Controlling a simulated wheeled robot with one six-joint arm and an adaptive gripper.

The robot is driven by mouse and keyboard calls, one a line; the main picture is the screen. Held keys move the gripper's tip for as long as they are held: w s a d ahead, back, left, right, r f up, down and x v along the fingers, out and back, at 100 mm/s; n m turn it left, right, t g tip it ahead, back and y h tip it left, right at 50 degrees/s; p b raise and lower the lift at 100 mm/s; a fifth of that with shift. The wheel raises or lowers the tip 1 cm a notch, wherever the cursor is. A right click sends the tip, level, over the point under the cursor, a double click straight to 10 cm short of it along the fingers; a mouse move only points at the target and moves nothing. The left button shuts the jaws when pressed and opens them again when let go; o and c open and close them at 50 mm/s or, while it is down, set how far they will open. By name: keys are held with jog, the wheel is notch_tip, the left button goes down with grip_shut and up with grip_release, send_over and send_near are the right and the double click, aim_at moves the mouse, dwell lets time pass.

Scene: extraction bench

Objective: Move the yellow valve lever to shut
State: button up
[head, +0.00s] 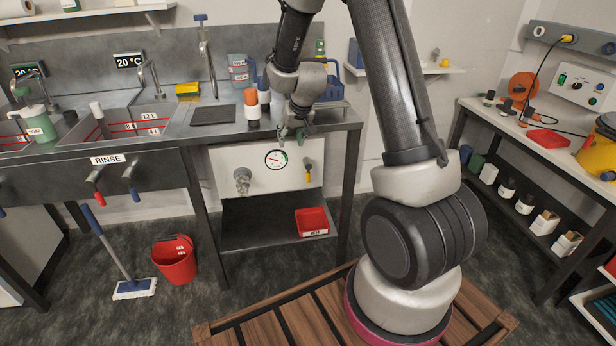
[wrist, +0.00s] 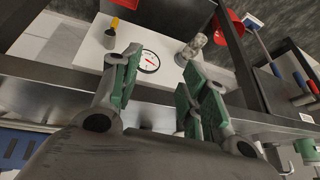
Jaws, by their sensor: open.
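The yellow valve lever (head: 308,177) is on the right part of the white panel under the bench top, right of the gauge. It points down from its fitting. In the wrist view the yellow lever (wrist: 115,22) shows small at the upper left, beyond my fingers. My gripper (head: 292,134) is at the bench's front edge, above the panel and apart from the lever. In the wrist view my gripper (wrist: 160,88) has its green-padded fingers spread, with nothing between them.
The white panel (head: 222,160) also bears a round gauge (head: 276,159) and a metal tap (head: 242,180). A red bin (head: 312,221) stands on the shelf below. Bottles (head: 252,108) and a blue carrier (head: 330,90) are on the bench top near my arm. A red bucket (head: 175,262) is on the floor.

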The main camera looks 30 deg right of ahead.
jog(key=w+d+f+m+t+h, duration=0.1)
jog(key=w+f, duration=0.3)
jog(key=f, duration=0.5)
jog(key=w+d+f, duration=0.1)
jog(key=w+f, duration=0.2)
jog(key=f, duration=0.6)
jog(key=m+t+h, duration=0.2)
jog(key=t+h, duration=0.5)
jog(key=t, duration=0.2)
send_near(308, 177)
jog(key=x, duration=0.4)
jog(key=shift+f, duration=0.25)
jog(key=x, duration=0.7)
jog(key=shift+w+d+r, duration=0.1)
jog(key=shift+d+r, duration=0.1)
jog(key=shift+c, duration=0.2)
grip_shut()
